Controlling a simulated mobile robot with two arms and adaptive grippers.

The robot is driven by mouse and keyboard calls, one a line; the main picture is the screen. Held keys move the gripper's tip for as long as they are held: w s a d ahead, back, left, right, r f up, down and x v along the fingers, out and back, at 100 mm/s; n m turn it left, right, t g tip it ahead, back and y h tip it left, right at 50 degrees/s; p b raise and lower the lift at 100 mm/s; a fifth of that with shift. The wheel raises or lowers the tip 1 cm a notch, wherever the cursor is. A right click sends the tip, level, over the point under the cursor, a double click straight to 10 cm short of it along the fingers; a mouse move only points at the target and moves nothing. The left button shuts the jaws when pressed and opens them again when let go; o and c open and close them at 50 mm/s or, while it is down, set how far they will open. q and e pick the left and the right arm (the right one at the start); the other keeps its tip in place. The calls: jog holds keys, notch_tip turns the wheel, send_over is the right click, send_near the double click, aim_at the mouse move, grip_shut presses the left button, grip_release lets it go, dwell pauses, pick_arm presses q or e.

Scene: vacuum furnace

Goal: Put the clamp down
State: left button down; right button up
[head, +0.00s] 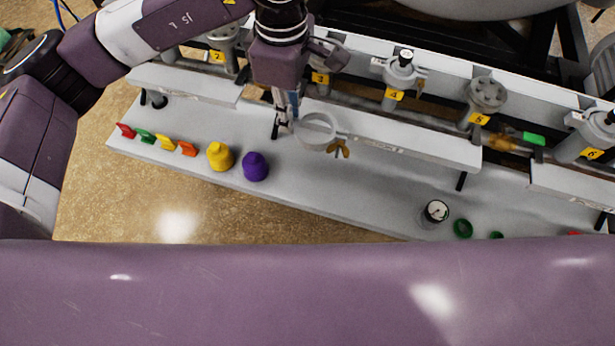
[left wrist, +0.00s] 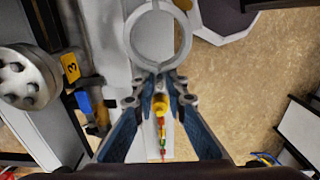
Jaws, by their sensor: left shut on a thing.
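The clamp is a pale grey ring (head: 316,145) with a brass wing nut (head: 341,149) on its right side. My left gripper (head: 284,126) points down and is shut on the clamp's left edge, over the pale work shelf (head: 330,190). In the left wrist view the clamp ring (left wrist: 128,36) extends beyond the closed fingertips (left wrist: 158,78). I cannot tell whether the clamp touches the shelf or hangs just above it. My right gripper is not in view.
A yellow cone (head: 220,157) and a purple cone (head: 256,167) stand left of the clamp, beside several coloured tags (head: 165,142). Numbered ports (head: 397,78) line the raised rail behind. A gauge (head: 435,212) and green rings (head: 463,228) lie right. The shelf middle is clear.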

pick_arm(q)
jog(key=p, duration=0.3)
send_over(296, 186)
notch_tip(296, 186, down, 21)
jog(key=shift+f, duration=0.1)
notch_tip(296, 186, down, 5)
jog(key=shift+r, duration=0.2)
jog(key=shift+f, duration=0.15)
jog(key=shift+f, duration=0.2)
jog(key=c, duration=1.9)
grip_release()
jog(key=shift+c, duration=0.2)
jog(key=shift+r, duration=0.15)
